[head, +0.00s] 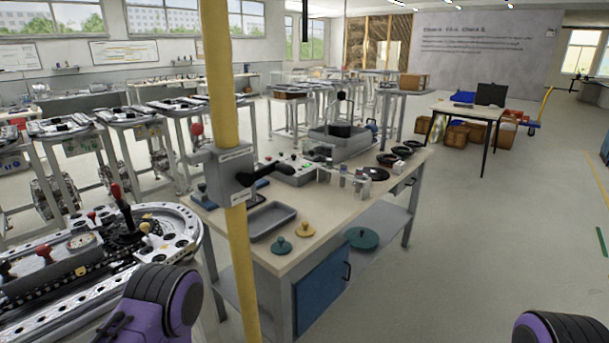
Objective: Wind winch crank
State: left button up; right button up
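A grey box (232,170) is fixed to an upright yellow pole (217,58) in the head view, left of the middle. A black handle (265,174) sticks out from the box to the right, above a workbench. I cannot tell for sure whether this handle is the winch crank. Purple and black parts of my arms show at the bottom, left of the middle and at the right corner. Neither gripper's fingers show, and nothing is seen touching the handle.
The workbench (340,210) behind the pole carries a grey tray (270,221), yellow and green knobbed discs and black rings. A round metal track table (178,226) with upright levers stands at the left. The floor (480,240) on the right is mostly clear.

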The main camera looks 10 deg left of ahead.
aim_at(246, 179)
jog(key=z, duration=1.45)
jog(key=i, duration=1.15)
jog(key=u, duration=2.3)
